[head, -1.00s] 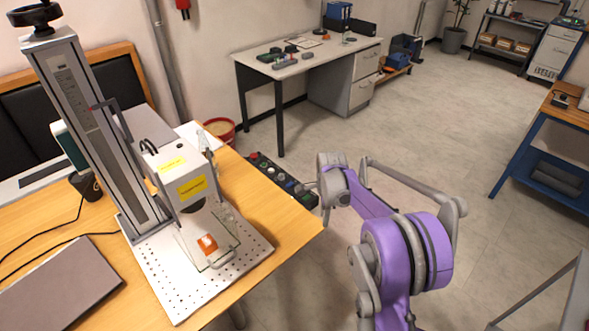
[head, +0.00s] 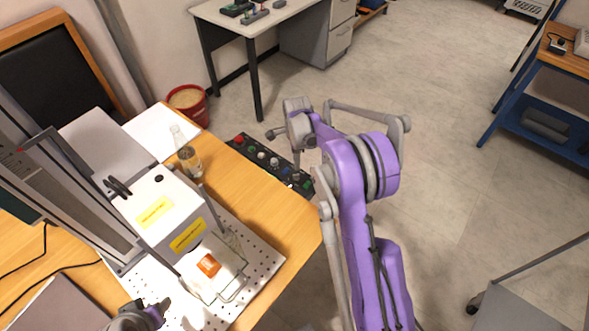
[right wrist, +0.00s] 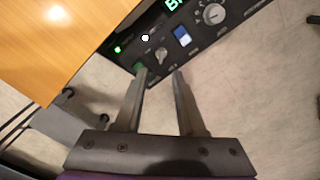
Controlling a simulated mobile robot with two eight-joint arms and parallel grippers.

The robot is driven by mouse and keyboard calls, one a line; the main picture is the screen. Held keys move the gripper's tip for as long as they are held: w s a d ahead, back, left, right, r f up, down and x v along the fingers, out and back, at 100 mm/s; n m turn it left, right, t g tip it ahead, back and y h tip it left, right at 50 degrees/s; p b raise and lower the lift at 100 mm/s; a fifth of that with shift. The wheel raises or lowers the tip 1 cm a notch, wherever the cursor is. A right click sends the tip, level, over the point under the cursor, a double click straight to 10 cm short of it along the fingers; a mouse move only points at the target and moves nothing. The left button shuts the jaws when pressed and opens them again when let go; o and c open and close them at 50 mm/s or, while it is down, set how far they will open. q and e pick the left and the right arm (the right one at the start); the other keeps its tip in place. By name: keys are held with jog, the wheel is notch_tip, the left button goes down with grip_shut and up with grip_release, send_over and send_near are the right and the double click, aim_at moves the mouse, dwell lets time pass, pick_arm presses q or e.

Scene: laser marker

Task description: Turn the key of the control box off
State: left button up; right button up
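The black control box (head: 256,151) sits along the right edge of the wooden table, with a row of buttons and lamps on it. The right wrist view shows its panel close up, with a small key (right wrist: 161,54), a green button, a blue-white switch and a round knob. My right gripper (right wrist: 159,74) is open and empty. Its two fingertips are just short of the key, one on each side; contact cannot be told. In the head view its fingers are hard to make out beside the box. My left gripper (head: 148,316) shows only partly at the bottom edge.
The laser marker (head: 165,215) stands on a perforated plate (head: 262,265), with an orange piece (head: 208,265) under it. A glass bottle (head: 189,160) stands behind it. A red bin (head: 188,100) is on the floor.

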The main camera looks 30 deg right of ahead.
aim_at(296, 177)
notch_tip(296, 177, down, 8)
jog(key=shift+w+r, duration=0.15)
grip_shut()
dwell(0.4)
